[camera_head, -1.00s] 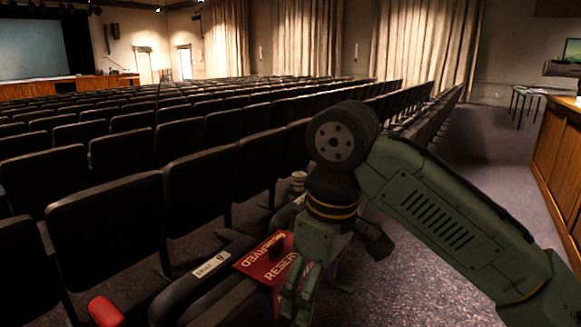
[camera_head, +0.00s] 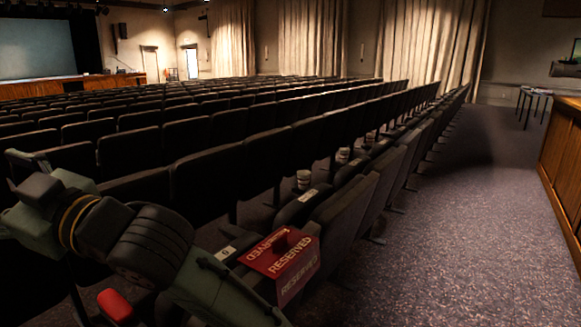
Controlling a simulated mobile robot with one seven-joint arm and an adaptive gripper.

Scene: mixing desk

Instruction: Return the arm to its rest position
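My arm is folded across the lower left, with its dark round joint and yellow-ringed wrist in front of the seats. The end of the arm with my gripper (camera_head: 28,163) is at the left edge, raised and pointing away to the left. Its fingers are only partly visible, so I cannot tell if they are open or shut. I see nothing held in it.
Rows of dark seats (camera_head: 210,190) fill the left and middle. Paper cups (camera_head: 303,180) stand among them. A red padded object (camera_head: 115,306) lies at the bottom left, by my arm. The carpeted aisle (camera_head: 460,220) is clear. A wooden counter (camera_head: 566,165) runs along the right.

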